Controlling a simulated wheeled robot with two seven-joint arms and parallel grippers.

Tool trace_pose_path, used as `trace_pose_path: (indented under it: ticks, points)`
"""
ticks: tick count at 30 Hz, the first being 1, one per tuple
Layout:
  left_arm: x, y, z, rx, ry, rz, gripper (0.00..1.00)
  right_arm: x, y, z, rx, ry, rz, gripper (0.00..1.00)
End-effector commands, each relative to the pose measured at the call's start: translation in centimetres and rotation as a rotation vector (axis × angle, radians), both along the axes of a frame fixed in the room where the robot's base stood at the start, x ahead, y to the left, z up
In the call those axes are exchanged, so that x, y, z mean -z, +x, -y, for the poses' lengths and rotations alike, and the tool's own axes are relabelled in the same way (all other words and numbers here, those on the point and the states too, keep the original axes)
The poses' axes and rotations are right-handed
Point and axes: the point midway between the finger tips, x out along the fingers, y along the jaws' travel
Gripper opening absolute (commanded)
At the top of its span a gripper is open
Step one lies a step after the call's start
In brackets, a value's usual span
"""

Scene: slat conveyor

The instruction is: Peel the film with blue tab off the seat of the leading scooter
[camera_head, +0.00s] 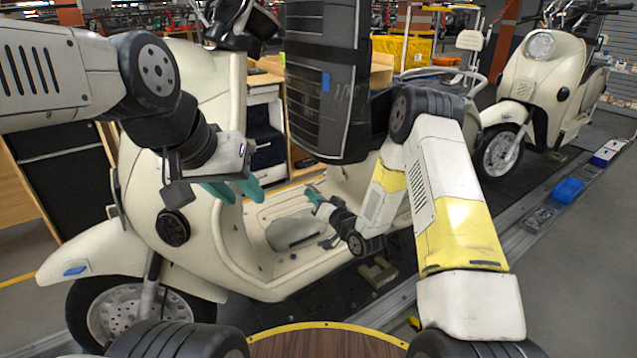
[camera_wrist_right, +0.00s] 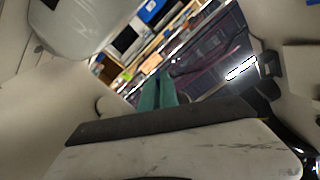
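A cream scooter (camera_head: 185,245) stands close in front of me, its front wheel at the left. A dark, ribbed upright panel (camera_head: 306,110), which looks like its raised seat, stands at top centre. A small blue tab (camera_head: 326,82) shows on its face; the film's edges cannot be made out. My left gripper (camera_head: 236,190) is open and empty, left of and below the panel, apart from it. My right gripper (camera_head: 314,195) is low over the footboard, below the panel. Its teal fingers lie together in the right wrist view (camera_wrist_right: 158,93), with nothing seen between them.
A second cream scooter (camera_head: 540,75) stands behind at the right. Another blue tab (camera_head: 76,270) is on the near scooter's front fender. Blue bins (camera_head: 567,190) line the conveyor edge at the right. A wooden shelf (camera_head: 270,85) stands behind the near scooter.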

Motion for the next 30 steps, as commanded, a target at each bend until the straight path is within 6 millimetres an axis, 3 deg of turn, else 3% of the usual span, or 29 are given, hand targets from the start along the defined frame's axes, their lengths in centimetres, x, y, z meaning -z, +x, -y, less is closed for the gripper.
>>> trace_pose_path:
  ticks: [9,23,30]
  points:
    - [0.0,0.0,0.0,0.000,0.000,0.000,0.36,1.3,-2.6,-1.1,-0.001,0.001,-0.003,0.00]
    - [0.0,0.0,0.0,0.000,0.000,0.000,0.36,1.5,-3.1,-1.3,-0.001,0.000,-0.001,0.00]
    - [0.0,0.0,0.0,0.000,0.000,0.000,0.36,2.5,-5.0,-2.0,-0.002,0.001,-0.004,0.00]
